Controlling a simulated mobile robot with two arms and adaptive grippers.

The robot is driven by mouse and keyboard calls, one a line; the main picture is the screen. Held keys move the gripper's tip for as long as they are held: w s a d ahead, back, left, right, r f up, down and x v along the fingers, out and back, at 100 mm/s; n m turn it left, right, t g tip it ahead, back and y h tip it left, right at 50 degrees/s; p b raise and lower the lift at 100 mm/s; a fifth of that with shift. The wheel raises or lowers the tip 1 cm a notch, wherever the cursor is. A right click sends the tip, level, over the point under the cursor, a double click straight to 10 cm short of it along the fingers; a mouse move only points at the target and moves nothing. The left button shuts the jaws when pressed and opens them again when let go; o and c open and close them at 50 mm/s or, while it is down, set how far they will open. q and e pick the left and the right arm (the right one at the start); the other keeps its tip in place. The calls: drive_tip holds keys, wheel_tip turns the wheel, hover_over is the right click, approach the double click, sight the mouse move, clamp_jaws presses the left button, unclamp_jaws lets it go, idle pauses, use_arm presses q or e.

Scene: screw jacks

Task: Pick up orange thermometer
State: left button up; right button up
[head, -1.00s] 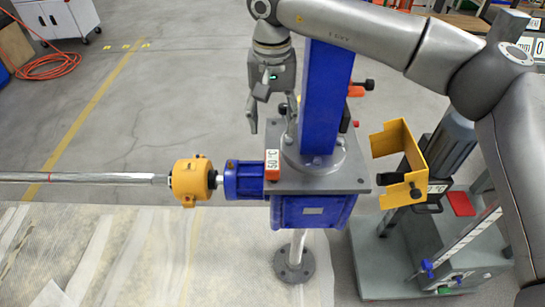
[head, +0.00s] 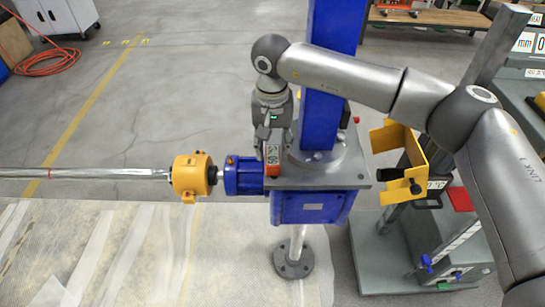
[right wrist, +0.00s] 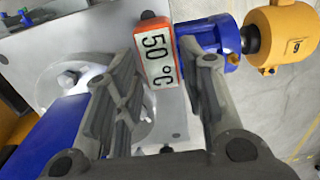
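The orange thermometer (head: 272,157), with a white "50°C" display, sits at the left edge of the grey top plate of the blue screw jack, near the blue motor coupling. It also shows in the right wrist view (right wrist: 155,52). My right gripper (head: 271,143) points down at it. In the right wrist view, my right gripper (right wrist: 163,52) is open, with one finger on each side of the thermometer and gaps visible between. Whether the fingertips reach down to the plate is unclear. My left gripper is not in view.
The blue column (head: 322,125) of the jack rises right beside my right gripper. A yellow coupling (head: 191,177) and long shaft (head: 90,174) extend left. A yellow bracket (head: 400,150) stands to the right, on a grey stand.

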sight(273, 154)
drive_tip(key=shift+s+f, duration=0.1)
drive_tip(key=shift+f, duration=1.5)
drive_tip(key=shift+c, duration=0.4)
clamp_jaws()
drive_tip(key=shift+r, duration=0.1)
